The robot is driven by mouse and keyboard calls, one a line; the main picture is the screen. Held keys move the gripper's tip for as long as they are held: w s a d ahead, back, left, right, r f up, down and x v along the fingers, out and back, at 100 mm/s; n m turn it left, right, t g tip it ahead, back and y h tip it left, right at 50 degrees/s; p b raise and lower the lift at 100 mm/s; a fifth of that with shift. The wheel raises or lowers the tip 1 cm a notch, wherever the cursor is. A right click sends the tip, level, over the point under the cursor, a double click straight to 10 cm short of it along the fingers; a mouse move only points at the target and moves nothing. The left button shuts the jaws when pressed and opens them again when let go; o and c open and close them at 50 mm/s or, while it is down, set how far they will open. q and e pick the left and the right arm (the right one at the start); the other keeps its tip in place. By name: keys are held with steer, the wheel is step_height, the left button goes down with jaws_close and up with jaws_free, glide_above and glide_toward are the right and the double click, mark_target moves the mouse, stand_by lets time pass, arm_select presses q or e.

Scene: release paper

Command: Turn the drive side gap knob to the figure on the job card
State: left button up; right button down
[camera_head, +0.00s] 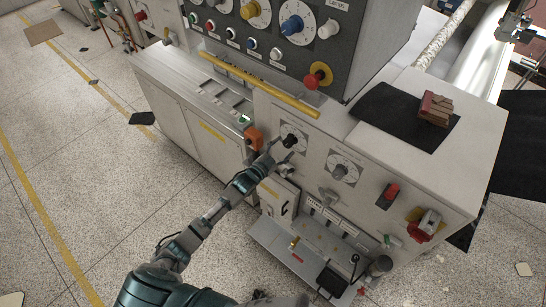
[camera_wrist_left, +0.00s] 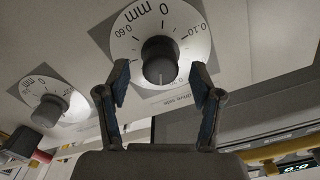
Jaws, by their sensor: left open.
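The drive side gap knob (camera_wrist_left: 160,60) is a dark round knob on a white dial plate (camera_wrist_left: 190,22) marked in mm. The words "drive side" are printed beside the plate. In the head view the knob (camera_head: 290,141) is on the upright machine panel. My left gripper (camera_head: 277,151) is open at this dial. In the left wrist view its two fingertips (camera_wrist_left: 160,85) stand apart on either side of the knob; contact cannot be told. The knob's exact setting is unclear. I cannot make out a readable job card. My right gripper is out of view.
A second, similar knob (camera_head: 341,171) is to the right on the panel. An orange part (camera_head: 253,138) is close to the left of my gripper. A yellow rail (camera_head: 260,84) runs above. A tray (camera_head: 300,262) juts out below. A red emergency button (camera_head: 313,80) is higher up.

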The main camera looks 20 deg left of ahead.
arm_select(q)
steer(key=v, duration=0.9)
steer(key=shift+f, duration=0.1)
steer(key=s+a+f+n+g+y+b, duration=0.15)
steer(key=s+f, duration=0.25)
steer(key=f, duration=0.8)
steer(key=s+a+f+n+g+y, duration=0.2)
steer(key=s+a+f+g, duration=0.15)
steer(key=f, duration=0.85)
steer(key=s+a+f+n+g+y, duration=0.15)
steer(key=s+f, duration=0.35)
steer(key=f, duration=0.7)
steer(key=s+d+f+n+g+y, duration=0.1)
steer(key=s+f+g, duration=0.4)
steer(key=s+f, duration=1)
steer(key=s+d+f+g, duration=0.1)
steer(key=s+f, duration=0.1)
steer(key=s, duration=0.6)
steer(key=s+d+f+n+g+b, duration=0.1)
steer(key=s+d+f+g, duration=0.1)
steer(key=s, duration=0.6)
steer(key=s+d+f+g, duration=0.1)
steer(key=s+f, duration=0.2)
steer(key=s, duration=0.5)
steer(key=shift+f+b, duration=0.35)
steer(key=shift+d+g, duration=0.15)
steer(key=shift+g, duration=0.1)
